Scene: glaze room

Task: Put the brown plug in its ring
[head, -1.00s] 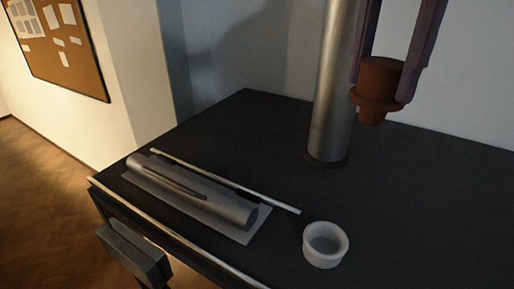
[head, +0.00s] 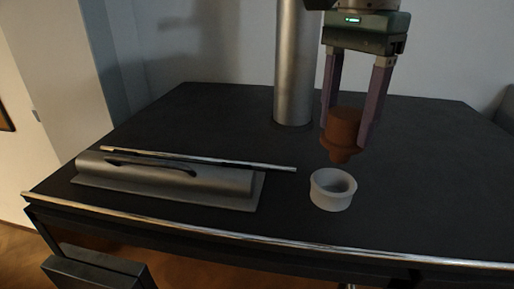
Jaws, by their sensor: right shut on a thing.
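The brown plug (head: 342,132) has a wide flange and a narrower lower end. My right gripper (head: 346,128) is shut on it and holds it upright in the air. The white ring (head: 332,192) stands on the dark table, open side up, just below the plug in the picture. The plug and the ring are apart. The ring is empty as far as I can see inside it. My left gripper is not in view.
A grey metal cylinder on a flat base (head: 170,182) lies left of the ring, with a thin rod (head: 200,159) behind it. A metal post (head: 294,75) rises from the dark table (head: 420,190) at the back. The table right of the ring is clear.

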